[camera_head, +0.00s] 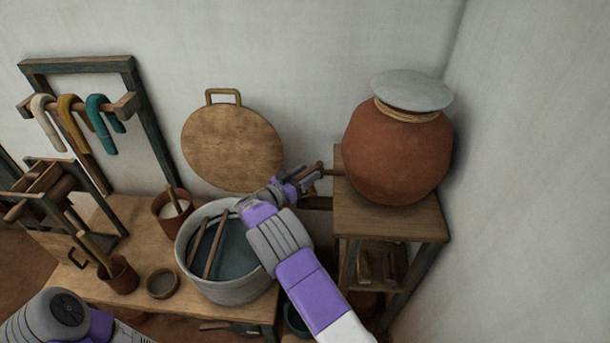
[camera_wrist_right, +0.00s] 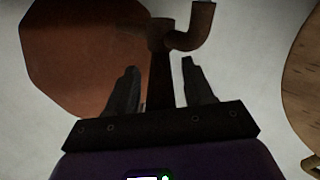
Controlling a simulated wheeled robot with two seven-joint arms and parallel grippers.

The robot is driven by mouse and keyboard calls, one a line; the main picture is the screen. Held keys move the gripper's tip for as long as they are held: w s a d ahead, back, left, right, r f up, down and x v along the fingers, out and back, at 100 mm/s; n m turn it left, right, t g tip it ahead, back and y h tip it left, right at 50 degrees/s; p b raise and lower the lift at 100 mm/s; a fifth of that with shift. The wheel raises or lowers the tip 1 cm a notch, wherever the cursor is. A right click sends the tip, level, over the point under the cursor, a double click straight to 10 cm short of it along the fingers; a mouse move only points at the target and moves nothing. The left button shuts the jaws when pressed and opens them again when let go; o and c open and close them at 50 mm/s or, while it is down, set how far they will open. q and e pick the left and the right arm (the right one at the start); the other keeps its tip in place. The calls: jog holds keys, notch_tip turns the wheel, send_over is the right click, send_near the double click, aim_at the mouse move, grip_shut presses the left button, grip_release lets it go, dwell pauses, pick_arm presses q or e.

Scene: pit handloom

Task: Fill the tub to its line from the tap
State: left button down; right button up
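The grey tub (camera_head: 228,290) stands on the low wooden bench, holding dark bluish liquid, with two wooden sticks leaning in it. Its fill line cannot be made out. The tap (camera_head: 325,170) juts left from a round clay pot (camera_head: 395,155); its curved spout (camera_wrist_right: 195,30) shows in the right wrist view. My right gripper (camera_head: 303,177) is at the tap, above and right of the tub. Its fingers (camera_wrist_right: 160,88) are spread, with a dark bar of the tap between them and gaps on both sides. No stream of water is visible. My left gripper is out of view; only its arm shows.
The pot, under a grey lid (camera_head: 412,90), sits on a wooden stand (camera_head: 390,222). A round wooden board (camera_head: 232,147) leans on the wall. Brown pots (camera_head: 120,277) and a small bowl (camera_head: 162,283) are left of the tub. A rack (camera_head: 80,62) holds coloured hanks.

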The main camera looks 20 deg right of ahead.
jog(key=shift+a, duration=0.15)
jog(key=v, duration=0.7)
jog(key=shift+a, duration=0.15)
jog(key=shift+s, duration=0.1)
dwell(5.3)
